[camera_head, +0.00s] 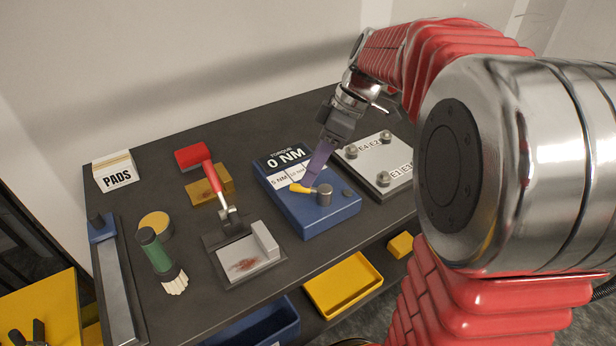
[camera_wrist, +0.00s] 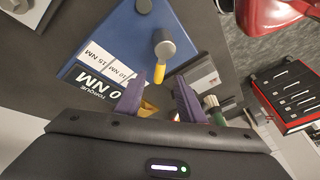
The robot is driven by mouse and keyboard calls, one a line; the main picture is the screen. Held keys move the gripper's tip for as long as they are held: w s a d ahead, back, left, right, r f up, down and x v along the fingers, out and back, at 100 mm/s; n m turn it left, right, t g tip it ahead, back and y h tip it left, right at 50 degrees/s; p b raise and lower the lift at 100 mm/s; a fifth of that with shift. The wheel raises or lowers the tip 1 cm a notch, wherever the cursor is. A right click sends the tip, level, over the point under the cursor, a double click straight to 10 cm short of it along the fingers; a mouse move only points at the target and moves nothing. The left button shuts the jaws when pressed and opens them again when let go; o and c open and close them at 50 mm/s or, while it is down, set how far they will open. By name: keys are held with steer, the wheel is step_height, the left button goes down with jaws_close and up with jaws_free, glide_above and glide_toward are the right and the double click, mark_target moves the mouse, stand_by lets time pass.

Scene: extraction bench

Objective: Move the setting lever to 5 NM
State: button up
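The blue torque box (camera_head: 322,215) stands on the bench, and its display (camera_head: 284,158) reads 0 NM. A white scale strip (camera_head: 279,182) on it shows 5 NM at its left end in the head view. The setting lever (camera_head: 301,188) has a yellow tip and a grey round hub, and points left. In the wrist view the lever's yellow tip (camera_wrist: 159,74) lies just ahead of the gap between my fingers. My gripper (camera_wrist: 160,100) is open and empty, with purple fingers apart. In the head view my gripper (camera_head: 310,178) is over the box, close to the lever; contact cannot be told.
A plate with knobs marked E4 E2 and E1 E3 (camera_head: 378,165) stands right of the box. A yellow tray (camera_head: 343,284) sits below the bench's front edge.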

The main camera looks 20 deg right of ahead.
steer(key=v, duration=1)
stand_by(0.3)
step_height(320, 180, down, 7)
steer(key=s+d+m+t+h, duration=0.1)
steer(key=s+m+h, duration=0.2)
steer(key=m, duration=0.7)
steer(key=s+a+f+m+t+h, duration=0.1)
steer(key=s+a+t, duration=0.3)
steer(key=s+a, duration=0.7)
steer(key=shift+s+f+h, duration=0.5)
steer(key=shift+s+f, duration=0.1)
steer(key=shift+f, duration=0.1)
